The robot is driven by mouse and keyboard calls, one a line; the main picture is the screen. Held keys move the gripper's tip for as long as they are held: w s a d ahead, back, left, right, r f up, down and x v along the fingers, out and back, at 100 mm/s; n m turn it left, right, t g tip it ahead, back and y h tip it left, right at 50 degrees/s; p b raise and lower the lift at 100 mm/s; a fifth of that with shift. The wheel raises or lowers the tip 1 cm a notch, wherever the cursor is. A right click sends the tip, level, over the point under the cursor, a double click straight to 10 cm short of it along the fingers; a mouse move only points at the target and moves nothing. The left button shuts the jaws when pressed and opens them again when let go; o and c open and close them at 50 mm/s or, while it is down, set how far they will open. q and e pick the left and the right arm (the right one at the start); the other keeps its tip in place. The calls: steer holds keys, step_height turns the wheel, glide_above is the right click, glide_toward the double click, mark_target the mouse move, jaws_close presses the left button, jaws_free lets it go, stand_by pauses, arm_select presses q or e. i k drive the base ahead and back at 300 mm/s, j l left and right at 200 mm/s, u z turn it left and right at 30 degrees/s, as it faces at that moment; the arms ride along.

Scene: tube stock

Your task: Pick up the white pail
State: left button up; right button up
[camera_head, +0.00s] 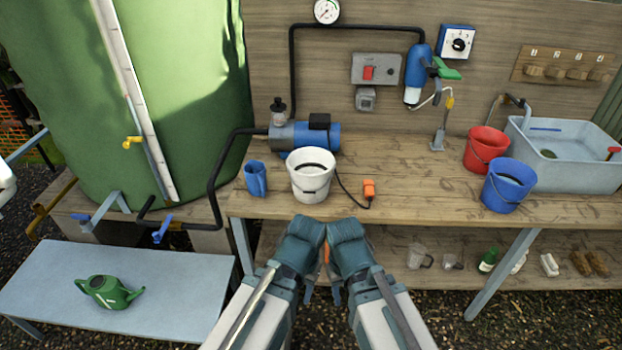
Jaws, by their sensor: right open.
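The white pail (311,187) stands upright on the wooden workbench (410,190), near its front edge. Its top is open, its inside looks dark, and a thin handle hangs at its front. My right gripper (337,292) is below and in front of the bench edge, apart from the pail. It is open and I see nothing in it. My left gripper (309,292) is close beside it, also below the bench edge. Its fingers are mostly hidden, so I cannot tell their state.
A blue jug (256,180) stands close left of the pail, with a blue pump (315,137) behind it. An orange plug (369,189) and black cord lie to its right. Red (487,148) and blue (505,190) pails stand farther right by a grey sink (575,175).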

mark_target(310, 168)
steer(key=j+z, duration=0.2)
steer(key=z, duration=0.25)
steer(key=j+z, duration=0.15)
steer(key=z, duration=0.3)
steer(key=k+j+z, duration=0.1)
steer(key=z, duration=0.35)
